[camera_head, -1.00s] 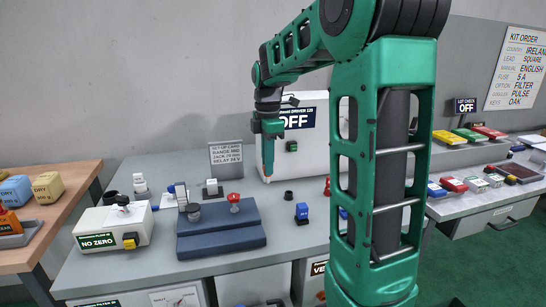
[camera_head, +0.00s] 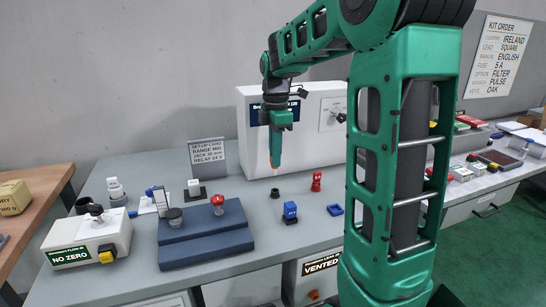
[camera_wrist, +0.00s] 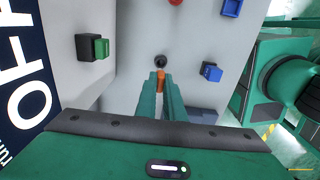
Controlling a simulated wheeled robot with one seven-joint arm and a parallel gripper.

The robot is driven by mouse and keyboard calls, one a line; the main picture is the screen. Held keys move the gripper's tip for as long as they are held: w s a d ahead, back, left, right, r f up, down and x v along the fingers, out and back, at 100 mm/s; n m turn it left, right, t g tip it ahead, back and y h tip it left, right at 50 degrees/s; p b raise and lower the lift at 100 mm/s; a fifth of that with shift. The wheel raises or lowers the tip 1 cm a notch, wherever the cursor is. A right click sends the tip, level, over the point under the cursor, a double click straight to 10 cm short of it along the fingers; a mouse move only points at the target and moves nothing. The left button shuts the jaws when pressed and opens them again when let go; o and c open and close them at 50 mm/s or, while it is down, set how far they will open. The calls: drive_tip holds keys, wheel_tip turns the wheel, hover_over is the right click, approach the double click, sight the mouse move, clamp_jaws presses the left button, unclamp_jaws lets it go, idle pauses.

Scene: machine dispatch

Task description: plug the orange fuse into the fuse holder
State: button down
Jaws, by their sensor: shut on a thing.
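My gripper (camera_head: 275,160) is shut on the small orange fuse (camera_wrist: 161,76), which points down between the fingertips. In the head view only a small orange tip shows below the fingers. A small round black socket (camera_head: 275,192), which looks like the fuse holder, stands on the grey bench below the gripper. It also shows in the wrist view (camera_wrist: 160,60), just beyond the fuse tip. The fuse appears above the socket and apart from it.
A white cabinet (camera_head: 257,150) stands close behind the gripper. A blue block (camera_head: 290,212), a red part (camera_head: 316,181) and a blue tray (camera_head: 335,210) lie to the right. A dark blue stepped base (camera_head: 192,246) with a red knob (camera_head: 217,203) stands left.

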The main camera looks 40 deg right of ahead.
drive_tip(key=shift+f, duration=0.1)
drive_tip(key=shift+f, duration=2.25)
drive_tip(key=shift+f, duration=1.45)
drive_tip(key=c, duration=1.4)
unclamp_jaws()
drive_tip(key=shift+r, duration=3)
drive_tip(key=shift+s, duration=0.15)
